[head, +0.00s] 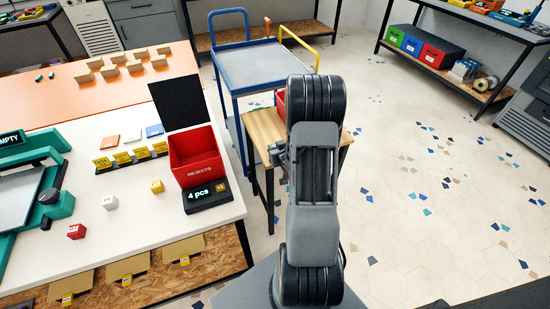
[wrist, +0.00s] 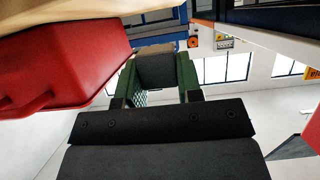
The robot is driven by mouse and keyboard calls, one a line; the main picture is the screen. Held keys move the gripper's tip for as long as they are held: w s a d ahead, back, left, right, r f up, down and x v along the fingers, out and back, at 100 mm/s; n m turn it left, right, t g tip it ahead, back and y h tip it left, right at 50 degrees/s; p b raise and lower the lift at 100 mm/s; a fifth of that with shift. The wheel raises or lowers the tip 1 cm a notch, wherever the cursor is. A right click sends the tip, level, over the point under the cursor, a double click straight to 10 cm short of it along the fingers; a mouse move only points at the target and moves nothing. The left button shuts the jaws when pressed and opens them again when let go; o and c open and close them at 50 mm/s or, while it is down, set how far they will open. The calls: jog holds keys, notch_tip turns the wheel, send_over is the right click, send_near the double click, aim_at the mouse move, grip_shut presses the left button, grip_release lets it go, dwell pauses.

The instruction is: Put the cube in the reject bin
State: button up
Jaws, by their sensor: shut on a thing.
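In the wrist view my gripper (wrist: 158,85) has its green fingers shut on a dark grey block (wrist: 157,70), which looks like the cube. The red reject bin (head: 196,160), marked REJECTS, stands open on the white table, left of my arm. A second red bin (head: 281,106) shows partly behind my arm, on the small wooden table. A red bin (wrist: 60,60) is close beside the gripper at left in the wrist view, apparently on a wooden surface. The held block is outside it.
Red (head: 76,231), white (head: 110,202) and yellow (head: 156,187) cubes lie on the white table (head: 150,225). A black panel (head: 182,101) stands behind the reject bin. The small wooden table (head: 263,127) and blue trolley (head: 265,68) are near my arm. Floor at right is clear.

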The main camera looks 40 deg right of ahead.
jog(key=shift+w+f, duration=0.25)
jog(key=shift+f, duration=0.1)
jog(key=shift+w+f+b, duration=0.2)
jog(key=shift+f+b, duration=0.85)
jog(key=shift+f, duration=0.6)
jog(key=shift+f, duration=0.15)
jog(key=o, duration=0.9)
